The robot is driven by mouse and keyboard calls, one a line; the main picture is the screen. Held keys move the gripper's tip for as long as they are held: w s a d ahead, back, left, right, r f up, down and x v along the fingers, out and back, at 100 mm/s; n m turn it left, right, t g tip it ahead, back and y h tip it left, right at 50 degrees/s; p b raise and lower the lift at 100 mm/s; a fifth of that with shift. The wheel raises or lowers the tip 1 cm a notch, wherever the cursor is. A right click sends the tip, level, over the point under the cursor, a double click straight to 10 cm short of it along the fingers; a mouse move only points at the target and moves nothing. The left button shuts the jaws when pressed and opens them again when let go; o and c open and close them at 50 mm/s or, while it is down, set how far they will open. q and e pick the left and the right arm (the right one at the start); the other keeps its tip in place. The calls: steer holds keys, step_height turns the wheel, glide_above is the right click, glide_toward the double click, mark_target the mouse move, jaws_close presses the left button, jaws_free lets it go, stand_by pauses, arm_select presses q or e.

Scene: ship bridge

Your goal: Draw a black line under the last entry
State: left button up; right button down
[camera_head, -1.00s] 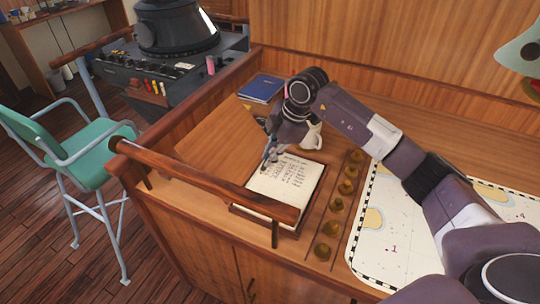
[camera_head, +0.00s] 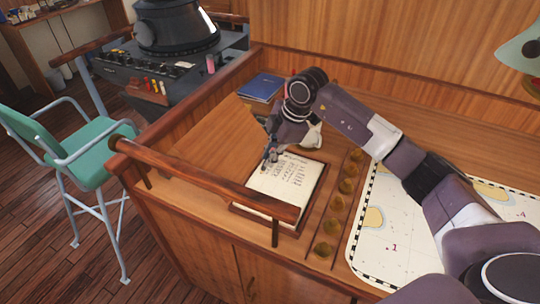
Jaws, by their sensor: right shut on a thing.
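An open logbook page (camera_head: 287,183) with rows of dark handwriting lies on the wooden desk, behind the wooden rail. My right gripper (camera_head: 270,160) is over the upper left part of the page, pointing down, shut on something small. The held thing is too small and hidden to make out clearly; it may be a pen. I cannot tell whether its tip touches the paper. No drawn line under the writing can be made out at this size. My left gripper is not in view.
A wooden rail (camera_head: 205,178) runs along the desk's front left edge. A blue book (camera_head: 262,86) lies behind the gripper. A white object, partly hidden, stands beside the wrist. Several round brass pieces (camera_head: 337,203) line a strip right of the logbook, then a chart (camera_head: 385,225).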

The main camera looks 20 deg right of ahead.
steer(key=shift+f, duration=0.35)
stand_by(0.4)
steer(key=shift+s+d, duration=0.1)
steer(key=shift+s, duration=0.05)
stand_by(1.9)
steer(key=shift+s+d, duration=0.3)
steer(key=shift+s, duration=0.05)
stand_by(0.4)
steer(key=shift+s+d, duration=0.35)
steer(key=shift+s, duration=0.1)
steer(key=shift+s+d, duration=0.35)
steer(key=shift+s, duration=0.05)
stand_by(0.4)
steer(key=shift+s+d, duration=0.35)
steer(key=shift+s, duration=0.05)
